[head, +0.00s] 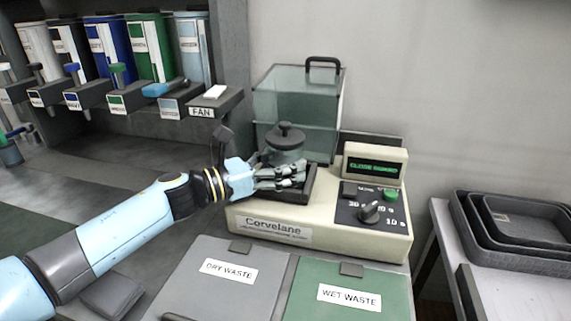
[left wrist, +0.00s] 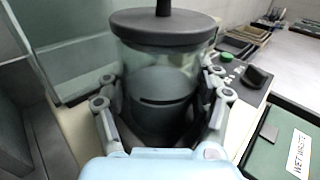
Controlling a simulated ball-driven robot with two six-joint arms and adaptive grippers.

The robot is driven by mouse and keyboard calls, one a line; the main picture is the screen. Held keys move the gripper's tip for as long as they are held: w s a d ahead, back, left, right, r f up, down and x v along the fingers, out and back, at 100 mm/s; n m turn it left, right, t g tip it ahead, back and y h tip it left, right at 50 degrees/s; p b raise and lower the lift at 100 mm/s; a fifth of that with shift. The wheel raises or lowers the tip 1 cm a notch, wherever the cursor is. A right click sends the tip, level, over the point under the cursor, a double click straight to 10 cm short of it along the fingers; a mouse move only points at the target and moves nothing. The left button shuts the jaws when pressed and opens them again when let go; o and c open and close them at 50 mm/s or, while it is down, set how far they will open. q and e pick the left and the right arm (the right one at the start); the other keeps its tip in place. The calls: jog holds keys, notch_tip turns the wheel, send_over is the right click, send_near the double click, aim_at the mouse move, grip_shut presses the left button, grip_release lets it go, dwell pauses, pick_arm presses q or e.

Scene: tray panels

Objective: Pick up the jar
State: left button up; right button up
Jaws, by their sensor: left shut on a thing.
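The jar (head: 285,147) is a clear vessel with a dark lid and a knob on top. It stands upright at the dark square platform of the cream Corvelane machine (head: 330,222). My left gripper (head: 290,177) is shut on the jar, its fingers around the lower body. In the left wrist view the jar (left wrist: 163,75) fills the middle, with fingers of the left gripper (left wrist: 163,110) on both sides. A dark inner part with a slot shows through the jar's wall. Whether its base touches the platform is hidden. My right gripper is not in view.
A clear guard box with a handle (head: 298,90) stands raised behind the jar. The machine's display (head: 375,168) reads "CLOSE GUARD". Dry waste (head: 228,272) and wet waste (head: 348,297) lids lie in front. Dark trays (head: 520,225) are stacked at the right; coloured bins (head: 150,48) stand back left.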

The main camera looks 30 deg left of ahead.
aim_at(271, 146)
pick_arm(q)
jog(key=shift+r, duration=0.1)
jog(key=shift+r, duration=0.3)
notch_tip(271, 146, up, 4)
jog(key=shift+d+p, duration=0.15)
jog(key=shift+p, duration=0.25)
jog(key=d+r+p, duration=0.3)
jog(key=d+r, duration=0.3)
jog(key=d, duration=0.5)
jog(key=s+d+f+b+v, duration=0.1)
jog(key=b+v, duration=1)
jog(key=v, duration=0.1)
jog(key=shift+s+f, duration=0.2)
jog(key=shift+f, duration=0.2)
